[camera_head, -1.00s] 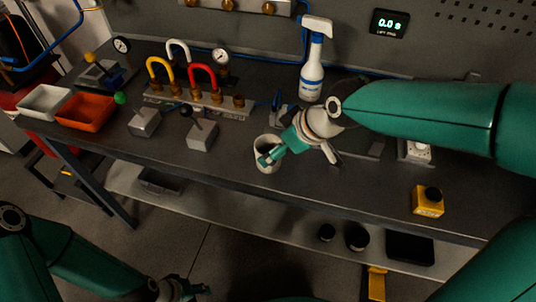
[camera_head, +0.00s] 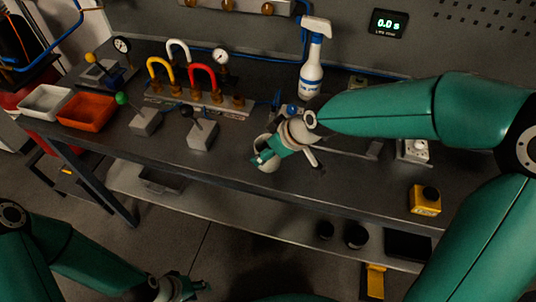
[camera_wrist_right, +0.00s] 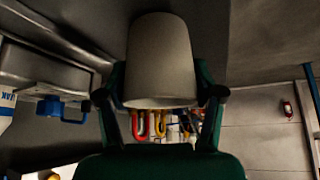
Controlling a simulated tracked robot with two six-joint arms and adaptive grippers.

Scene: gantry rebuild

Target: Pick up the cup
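In the right wrist view the cup (camera_wrist_right: 160,60) fills the middle, between the two spread fingers of my right gripper (camera_wrist_right: 160,95). The fingers flank it, with a narrow gap seeming to show on the right side. My left gripper (camera_head: 188,289) is low at the bottom of the head view, away from the bench; its finger opening is too small and dark to judge.
The workbench (camera_head: 345,188) holds a spray bottle (camera_head: 312,65) behind the cup. A lever box (camera_head: 201,136) stands to the left, near coloured pipe loops (camera_head: 202,78). An orange tray (camera_head: 87,111) is farther left.

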